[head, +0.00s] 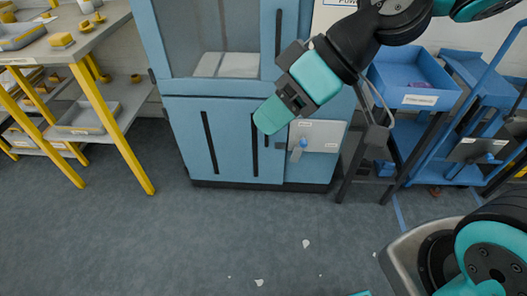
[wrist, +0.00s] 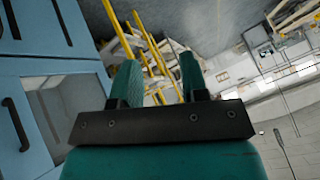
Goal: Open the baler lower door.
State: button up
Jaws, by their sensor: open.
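The baler is a blue cabinet with a windowed upper door (head: 172,82) and a plain blue lower door (head: 231,150). The lower door looks shut and carries dark vertical bars; one bar (head: 209,142) shows clearly, and another is partly behind my gripper. My gripper (head: 268,118) is in front of the lower door's upper right part in the head view. In the wrist view its two fingers (wrist: 159,80) are apart with nothing between them. The lower door (wrist: 36,28) shows there at the upper left, off to the side of the fingers.
A yellow-legged table (head: 110,45) stands left; a blue bin (head: 412,78) on a dark stand and a blue cart are right. The floor in front is clear apart from small white scraps (head: 259,282).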

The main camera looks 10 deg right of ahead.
jog(key=w+f+t+y+b, duration=0.25)
jog(key=w+f+b, duration=0.45)
jog(key=f+b, duration=0.35)
jog(key=w+f+t+y+b, duration=0.2)
jog(key=w+f+t+b, duration=0.2)
jog(key=w+f+b, duration=0.5)
jog(key=w+d+f+m+t+h+b, duration=0.25)
jog(key=d+f+b, duration=0.25)
jog(key=f+b, duration=0.3)
jog(key=w+d+f+m+t+h+b, duration=0.2)
jog(key=w+d+f+t+b, duration=0.15)
jog(key=f+b, duration=0.4)
jog(key=w+d+f+m+t+h+b, duration=0.25)
jog(key=d+f+b, duration=0.3)
jog(key=f, duration=0.55)
jog(key=p, duration=1.5)
send_over(266, 146)
jog(key=shift+w+d+r+n+t+h, duration=0.15)
jog(key=shift+w+n+t+h, duration=0.15)
jog(key=shift+w, duration=0.1)
grip_shut()
